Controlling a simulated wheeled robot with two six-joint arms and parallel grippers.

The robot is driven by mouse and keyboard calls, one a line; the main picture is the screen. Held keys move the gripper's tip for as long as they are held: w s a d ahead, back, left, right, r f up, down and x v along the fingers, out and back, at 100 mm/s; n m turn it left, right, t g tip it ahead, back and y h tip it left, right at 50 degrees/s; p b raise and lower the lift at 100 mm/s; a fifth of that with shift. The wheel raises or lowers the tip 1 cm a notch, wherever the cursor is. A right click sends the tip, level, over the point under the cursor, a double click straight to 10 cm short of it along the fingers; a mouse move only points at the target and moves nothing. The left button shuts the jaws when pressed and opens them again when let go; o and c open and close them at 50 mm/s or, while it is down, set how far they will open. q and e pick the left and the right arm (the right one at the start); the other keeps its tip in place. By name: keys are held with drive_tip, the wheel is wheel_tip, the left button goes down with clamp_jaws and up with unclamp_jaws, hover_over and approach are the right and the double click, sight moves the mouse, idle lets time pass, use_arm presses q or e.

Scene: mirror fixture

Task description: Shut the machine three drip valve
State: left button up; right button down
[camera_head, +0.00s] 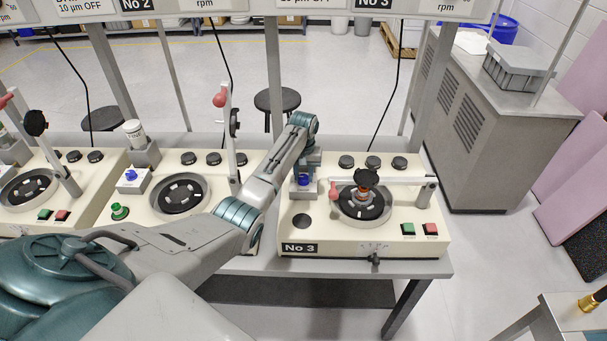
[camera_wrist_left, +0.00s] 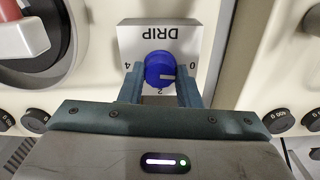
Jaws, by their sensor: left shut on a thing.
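Machine No 3 (camera_head: 370,235) is a cream polishing unit in the right half of the head view. Its drip valve is a blue knob (camera_head: 304,180) at the machine's left side. In the left wrist view the blue knob (camera_wrist_left: 160,67) sits on a pale block (camera_wrist_left: 185,40) marked DRIP, with 0 at right, 2 at bottom and 4 at left. My left gripper (camera_head: 305,170) is shut on the knob, one finger on each side. The fingers (camera_wrist_left: 160,80) partly cover its sides. My right gripper is not in view.
Machine No 3's round plate (camera_head: 378,212), lever arm with a red handle, and green and red buttons (camera_head: 420,229) lie right of the knob. Machine No 2 (camera_head: 150,215) stands left, under my arm. Grey posts (camera_head: 420,80) rise behind the bench. A grey cabinet (camera_head: 480,140) stands at right.

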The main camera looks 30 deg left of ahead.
sight(303, 177)
use_arm(q)
drive_tip(key=shift+r+n, duration=0.1)
drive_tip(key=shift+n, duration=0.6)
drive_tip(key=o, duration=1)
drive_tip(key=shift+r+b, duration=0.35)
drive_tip(key=shift+r, duration=0.15)
wheel_tip(303, 177, up, 10)
drive_tip(key=b, duration=0.3)
drive_tip(key=shift+f, duration=0.1)
drive_tip(key=shift+f, duration=0.1)
